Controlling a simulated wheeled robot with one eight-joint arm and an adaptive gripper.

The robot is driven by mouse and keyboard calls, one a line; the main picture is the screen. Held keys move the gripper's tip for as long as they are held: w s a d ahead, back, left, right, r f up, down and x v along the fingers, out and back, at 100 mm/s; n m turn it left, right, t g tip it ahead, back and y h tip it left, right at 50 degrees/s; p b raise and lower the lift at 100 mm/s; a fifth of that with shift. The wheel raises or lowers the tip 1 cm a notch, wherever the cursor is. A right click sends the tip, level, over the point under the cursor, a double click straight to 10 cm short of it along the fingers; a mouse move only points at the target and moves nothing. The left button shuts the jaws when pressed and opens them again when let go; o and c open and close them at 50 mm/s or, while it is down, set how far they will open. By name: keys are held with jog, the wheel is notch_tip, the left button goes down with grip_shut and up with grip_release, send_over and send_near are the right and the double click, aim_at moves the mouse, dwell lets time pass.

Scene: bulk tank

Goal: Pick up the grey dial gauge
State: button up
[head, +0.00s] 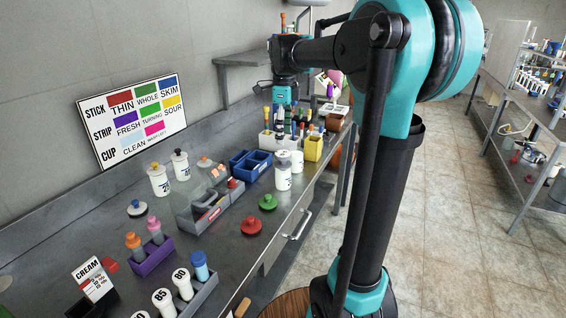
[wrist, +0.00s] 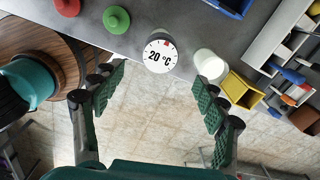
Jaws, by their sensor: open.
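A round dial gauge (wrist: 160,54) with a white face reading "20 °C" and a red mark stands near the bench's front edge in the wrist view. Little of its body shows from above, so I cannot confirm the grey colour. In the head view, a white upright thing with dark marking (head: 283,174) stands at the matching spot, behind the green lid. My gripper (wrist: 158,78) is open and empty. Its green-padded fingers are spread to either side, with the dial just beyond and between the tips, not touching.
A white jar (wrist: 210,65) stands close right of the dial, near the right finger. A yellow bin (wrist: 239,89) is further right. A green lid (wrist: 116,20) and red lid (wrist: 68,6) lie left. A blue bin (head: 251,167) is behind. Open floor lies before the bench.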

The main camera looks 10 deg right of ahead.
aim_at(284, 154)
notch_tip(284, 154, down, 8)
jog(key=shift+f, duration=0.15)
dwell(0.4)
jog(key=c, duration=1.4)
